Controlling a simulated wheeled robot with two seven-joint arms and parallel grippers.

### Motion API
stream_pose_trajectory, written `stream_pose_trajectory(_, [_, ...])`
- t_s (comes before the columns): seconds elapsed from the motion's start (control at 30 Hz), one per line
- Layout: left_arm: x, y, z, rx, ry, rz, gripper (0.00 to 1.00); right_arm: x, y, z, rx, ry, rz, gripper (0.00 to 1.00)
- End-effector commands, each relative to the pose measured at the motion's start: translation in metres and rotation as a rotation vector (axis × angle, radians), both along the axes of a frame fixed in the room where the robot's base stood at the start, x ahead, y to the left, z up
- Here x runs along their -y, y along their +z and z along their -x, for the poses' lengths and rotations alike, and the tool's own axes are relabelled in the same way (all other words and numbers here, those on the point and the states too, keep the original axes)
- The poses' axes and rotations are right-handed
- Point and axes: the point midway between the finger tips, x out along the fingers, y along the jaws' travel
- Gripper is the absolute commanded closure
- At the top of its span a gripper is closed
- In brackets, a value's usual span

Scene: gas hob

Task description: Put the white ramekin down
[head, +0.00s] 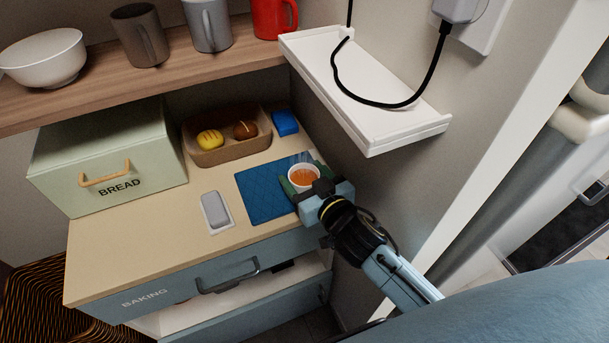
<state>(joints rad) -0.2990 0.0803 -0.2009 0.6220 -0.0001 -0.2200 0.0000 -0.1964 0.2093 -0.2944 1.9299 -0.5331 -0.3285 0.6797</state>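The white ramekin (304,178), with something orange inside, is upright at the right edge of a blue quilted mat (262,190) on the counter. My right gripper (304,174) reaches in from the lower right. Its fingers lie along both sides of the ramekin and look shut on it. The gripper body hides the ramekin's near side and base, so I cannot tell whether it touches the mat. My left gripper is not in view.
A brown basket (233,152) with bread, a blue block (285,122), a butter dish (215,212) and a green bread box (107,157) share the counter (150,245). A white shelf (370,115) with a black cable overhangs at right. The mat's left part is clear.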

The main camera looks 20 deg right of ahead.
Motion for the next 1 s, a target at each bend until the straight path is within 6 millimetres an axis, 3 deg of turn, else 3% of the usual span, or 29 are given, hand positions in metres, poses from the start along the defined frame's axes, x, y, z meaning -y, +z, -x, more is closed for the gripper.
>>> stream_pose_trajectory(0.1, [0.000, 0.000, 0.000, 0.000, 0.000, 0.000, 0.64, 0.000, 0.001, 0.000, 0.000, 0.000, 0.000, 0.18])
stream_pose_trajectory(0.47, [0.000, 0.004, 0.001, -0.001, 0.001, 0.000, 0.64, 0.000, 0.006, 0.000, 0.002, 0.001, 0.001, 0.18])
stream_pose_trajectory(1.0, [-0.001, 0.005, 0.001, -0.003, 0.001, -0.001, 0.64, 0.013, 0.017, 0.092, -0.002, -0.001, -0.001, 0.18])
